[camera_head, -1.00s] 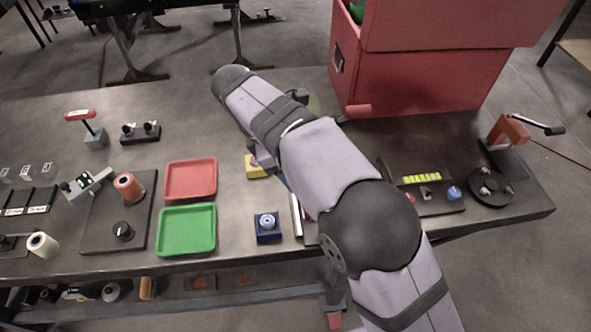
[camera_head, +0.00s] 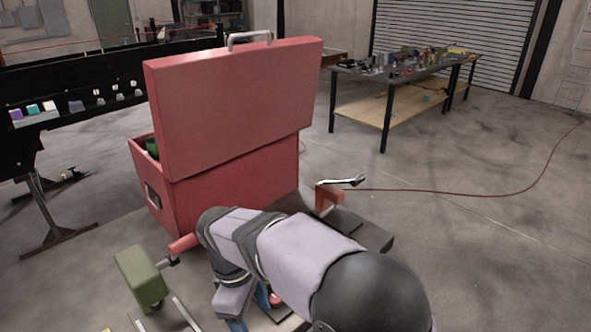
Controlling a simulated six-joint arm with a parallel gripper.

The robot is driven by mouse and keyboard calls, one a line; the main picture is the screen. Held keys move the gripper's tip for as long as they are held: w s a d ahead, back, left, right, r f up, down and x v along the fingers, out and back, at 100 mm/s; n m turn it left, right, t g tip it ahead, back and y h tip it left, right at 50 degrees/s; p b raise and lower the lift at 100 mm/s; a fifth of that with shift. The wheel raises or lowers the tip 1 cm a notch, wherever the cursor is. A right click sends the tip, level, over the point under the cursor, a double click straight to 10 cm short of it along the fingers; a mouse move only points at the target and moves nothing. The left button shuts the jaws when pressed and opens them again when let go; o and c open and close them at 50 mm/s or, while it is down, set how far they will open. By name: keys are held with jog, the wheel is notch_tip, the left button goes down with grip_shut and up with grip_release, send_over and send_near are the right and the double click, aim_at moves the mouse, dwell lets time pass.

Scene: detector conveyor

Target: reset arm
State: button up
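My arm reaches from the lower right of the head view over the bench, with its dark rounded elbow near the bottom edge. Its forearm runs up and left, and the wrist bends down towards the bottom edge. A blue part at the wrist's lower end (camera_head: 237,325) is cut off by the frame. I cannot make out the fingers, or whether anything is between them.
A red toolbox (camera_head: 232,165) with its lid raised stands behind the arm. An olive-green block (camera_head: 140,278) and a red cylinder (camera_head: 183,243) are left of the wrist. A red crank device (camera_head: 328,198) stands right. A second table (camera_head: 385,100) stands behind on open floor.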

jog(key=s+d+f+m+y, duration=0.1)
jog(key=s+d+m, duration=0.4)
jog(key=d, duration=0.6)
jog(key=s+d+f+m+p, duration=0.1)
jog(key=s+d+f+m, duration=0.2)
jog(key=d+m, duration=0.7)
jog(key=shift+s+d+m+y+p, duration=0.3)
jog(key=shift+s+d+y, duration=0.1)
jog(key=shift+s+d, duration=0.7)
